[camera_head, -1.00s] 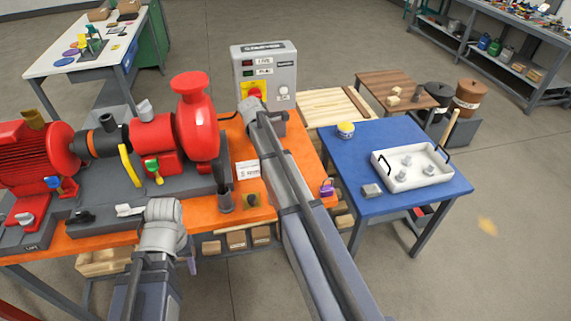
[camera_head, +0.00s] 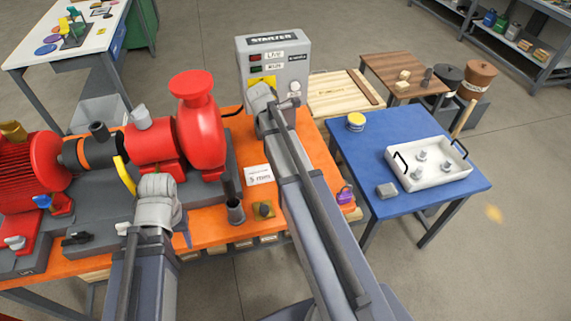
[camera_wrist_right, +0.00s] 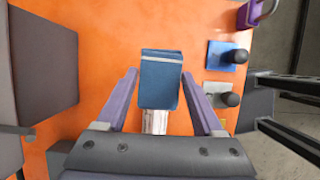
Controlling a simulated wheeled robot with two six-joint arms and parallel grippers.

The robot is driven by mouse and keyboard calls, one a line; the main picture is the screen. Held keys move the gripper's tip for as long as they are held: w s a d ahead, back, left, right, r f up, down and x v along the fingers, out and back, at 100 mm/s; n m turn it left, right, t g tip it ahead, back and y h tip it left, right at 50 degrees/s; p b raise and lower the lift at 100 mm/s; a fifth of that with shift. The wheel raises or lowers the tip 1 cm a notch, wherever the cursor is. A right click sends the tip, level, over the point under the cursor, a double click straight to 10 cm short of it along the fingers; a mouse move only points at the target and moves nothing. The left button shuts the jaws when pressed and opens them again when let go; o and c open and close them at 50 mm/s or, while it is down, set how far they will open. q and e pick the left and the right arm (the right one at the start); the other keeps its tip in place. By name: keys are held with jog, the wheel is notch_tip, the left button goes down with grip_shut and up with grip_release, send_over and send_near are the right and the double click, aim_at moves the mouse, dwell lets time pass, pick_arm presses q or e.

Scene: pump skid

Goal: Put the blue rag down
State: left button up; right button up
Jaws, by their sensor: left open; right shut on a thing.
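The blue rag (camera_wrist_right: 160,85), a folded dark blue block with a pale stripe, is between the purple fingers of my right gripper (camera_wrist_right: 160,108) in the right wrist view. Orange bench top (camera_wrist_right: 110,30) shows behind it; I cannot tell whether the rag touches it. In the head view my right arm hides the rag and the right gripper, in front of the starter box. My left gripper (camera_head: 184,231) is open over the bench's front part, mostly hidden by its own wrist; a bluish finger shows. I see nothing held in it.
The red pump (camera_head: 199,130) stands left of my right arm, the grey starter box (camera_head: 270,55) behind it. A purple padlock (camera_head: 345,195) lies at the bench's right end. The blue table (camera_head: 410,210) at right carries a white tray (camera_head: 430,182).

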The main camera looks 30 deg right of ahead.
jog(key=shift+s+f+b, duration=0.15)
jog(key=shift+f+b, duration=0.15)
jog(key=shift+b, duration=0.1)
notch_tip(320, 180, down, 9)
jog(key=b, duration=0.9)
jog(key=shift+f, duration=0.15)
jog(key=shift+f+b, duration=0.2)
jog(key=shift+b, duration=0.15)
jog(key=o, duration=1.2)
jog(key=shift+r, duration=0.1)
jog(key=shift+a+r+p, duration=0.15)
jog(key=shift+r+p, duration=0.55)
jog(key=shift+p, duration=0.15)
jog(key=p+v, duration=1)
jog(key=shift+a+r, duration=0.25)
jog(key=shift+r, duration=0.1)
